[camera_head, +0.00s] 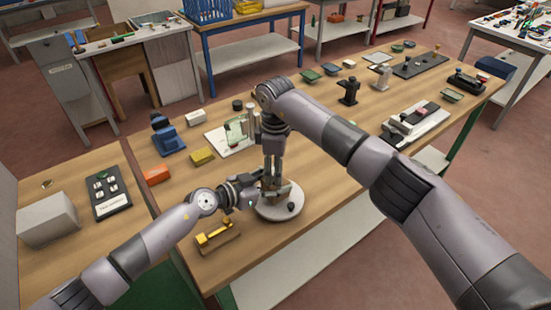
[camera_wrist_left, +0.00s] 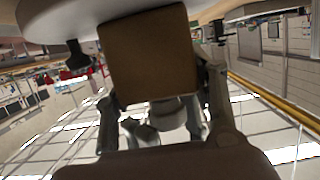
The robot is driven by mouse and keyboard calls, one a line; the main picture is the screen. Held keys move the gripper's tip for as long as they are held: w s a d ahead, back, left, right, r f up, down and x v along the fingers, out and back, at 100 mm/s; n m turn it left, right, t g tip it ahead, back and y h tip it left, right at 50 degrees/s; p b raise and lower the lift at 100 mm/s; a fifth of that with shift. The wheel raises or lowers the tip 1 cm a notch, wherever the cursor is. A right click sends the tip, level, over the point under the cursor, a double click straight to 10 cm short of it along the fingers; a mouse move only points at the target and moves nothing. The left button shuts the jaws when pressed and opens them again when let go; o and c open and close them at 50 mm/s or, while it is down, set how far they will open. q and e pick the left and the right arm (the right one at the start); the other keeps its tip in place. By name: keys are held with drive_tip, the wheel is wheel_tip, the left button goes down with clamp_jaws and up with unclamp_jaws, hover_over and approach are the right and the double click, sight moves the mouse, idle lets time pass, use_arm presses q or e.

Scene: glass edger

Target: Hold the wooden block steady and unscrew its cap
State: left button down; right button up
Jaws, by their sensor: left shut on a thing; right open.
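The wooden block (camera_head: 282,190) stands on a round grey disc (camera_head: 285,209) near the bench's front edge, mostly hidden by my grippers. My left gripper (camera_head: 262,192) reaches in from the left and is shut on the block. In the left wrist view, the brown block (camera_wrist_left: 150,55) sits between its fingers, against the pale disc (camera_wrist_left: 75,18), with the picture upside down. My right gripper (camera_head: 272,176) points straight down directly over the block and is open, its fingers around the block's top. I cannot make out the cap; the fingers hide it.
A wooden holder with a yellow piece (camera_head: 214,236) lies just left of the disc. A black stand (camera_head: 348,92) is farther right. The bench right of the disc is clear.

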drive_tip(key=shift+f, duration=0.2)
clamp_jaws()
drive_tip(key=shift+o, duration=0.4)
unclamp_jaws()
wheel_tip(320, 180, up, 8)
drive_tip(key=shift+f, duration=0.1)
drive_tip(key=shift+c, duration=0.4)
drive_tip(key=shift+f, duration=3.9)
drive_tip(key=shift+c, duration=0.4)
